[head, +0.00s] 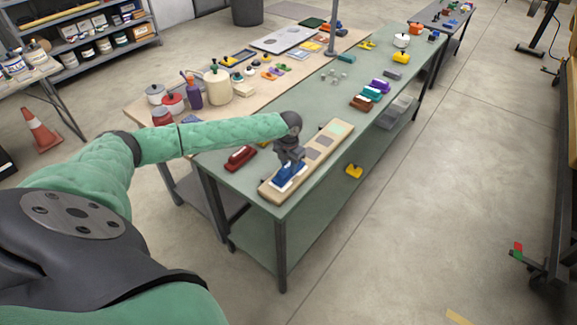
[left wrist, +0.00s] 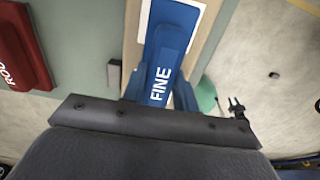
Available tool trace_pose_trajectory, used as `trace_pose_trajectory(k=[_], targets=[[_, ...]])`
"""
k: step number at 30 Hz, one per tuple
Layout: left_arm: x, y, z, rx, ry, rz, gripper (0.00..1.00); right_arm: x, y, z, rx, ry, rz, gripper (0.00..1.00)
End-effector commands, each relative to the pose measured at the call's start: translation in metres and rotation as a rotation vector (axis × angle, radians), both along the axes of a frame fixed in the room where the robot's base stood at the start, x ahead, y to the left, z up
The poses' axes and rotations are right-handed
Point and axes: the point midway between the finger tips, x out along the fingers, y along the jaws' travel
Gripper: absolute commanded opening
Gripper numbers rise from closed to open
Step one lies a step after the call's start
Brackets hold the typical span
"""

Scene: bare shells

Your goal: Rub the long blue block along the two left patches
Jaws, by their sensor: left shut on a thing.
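The long blue block (head: 286,173) sits over the near-left end of a wooden board (head: 266,190) on the green table. It reads FINE in the left wrist view (left wrist: 165,55). My left gripper (head: 289,160) is shut on it from above; the fingers (left wrist: 158,88) flank its sides. A white patch (head: 290,184) shows around the block at the board's left end. Grey patches (head: 312,153) and a pale green patch (head: 339,128) lie farther along. My wrist hides part of the board. I cannot tell whether block and patch touch. My right gripper is not in view.
A dark red block (head: 240,158) lies left of the board; it also shows in the left wrist view (left wrist: 22,45). Purple, teal and brown blocks (head: 361,103) stand farther back. A yellow object (head: 354,171) is on the lower shelf. The table's front edge is close beside the board.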

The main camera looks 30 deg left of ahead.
Motion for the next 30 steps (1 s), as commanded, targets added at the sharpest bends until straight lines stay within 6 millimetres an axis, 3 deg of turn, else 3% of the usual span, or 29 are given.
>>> trace_pose_trajectory(k=[5, 21, 30], targets=[[0.001, 0.001, 0.019, 0.001, -0.001, 0.001, 0.11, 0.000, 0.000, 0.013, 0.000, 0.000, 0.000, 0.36], [0.001, 0.000, 0.060, 0.000, -0.003, 0.000, 0.11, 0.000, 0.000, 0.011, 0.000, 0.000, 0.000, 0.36], [0.001, 0.000, 0.065, 0.000, -0.001, 0.000, 0.11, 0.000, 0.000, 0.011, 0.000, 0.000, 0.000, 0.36]])
